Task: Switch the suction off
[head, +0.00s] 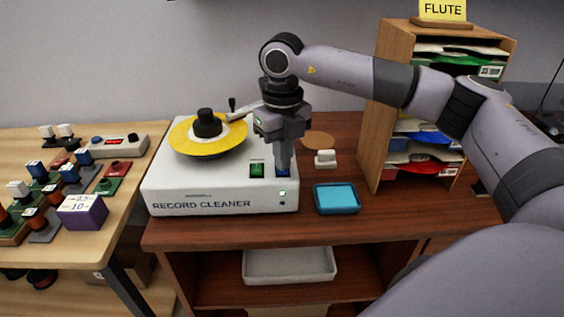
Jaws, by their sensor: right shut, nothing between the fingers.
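The white record cleaner (220,205) stands on the dark wooden cabinet top. It carries a yellow disc (222,142) with a black knob (207,124) at its centre and an arm at its right. On the machine's right part are a green switch (257,169) and, right of it, a blue switch (279,174). A small lit light (283,194) shows on the front face below the blue switch. My right gripper (282,172) is shut and empty, pointing down with its tips at the blue switch. The fingers partly hide that switch; I cannot tell if they touch it. My left gripper is not in view.
A blue tray (337,198) and a small white block (325,158) lie right of the machine. A wooden shelf (372,150) with folders stands at the right behind my arm. A light wooden table (70,245) with electrical parts is at the left. A white bin (290,278) sits below.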

